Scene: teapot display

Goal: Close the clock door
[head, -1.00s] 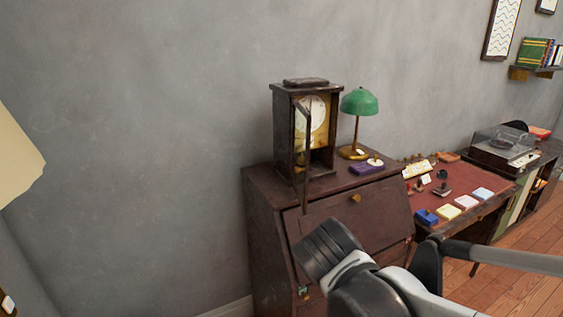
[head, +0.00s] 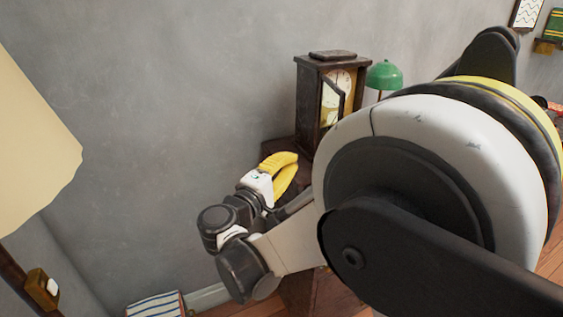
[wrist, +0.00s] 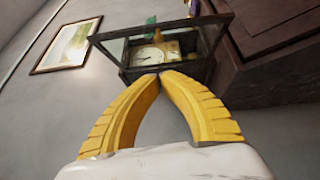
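The clock (head: 308,100) is a dark wooden case standing on a brown bureau. Its dark-framed glass door (head: 333,103) stands open, with the pale dial (head: 341,78) partly behind it. In the wrist view the clock dial (wrist: 149,57) shows inside the dark case, with the door's glass and frame (wrist: 108,46) out to the left. My gripper (head: 294,164) has yellow fingers and is below and left of the clock. In the wrist view my gripper's fingertips (wrist: 160,76) meet, with nothing between them, in front of the clock. Whether they touch the door I cannot tell.
A green lamp (head: 384,75) stands right of the clock. The brown bureau (head: 285,150) is mostly hidden behind my arm. A pale lampshade (head: 35,130) is at the left. A framed picture (wrist: 66,45) hangs on the grey wall, which is bare left of the clock.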

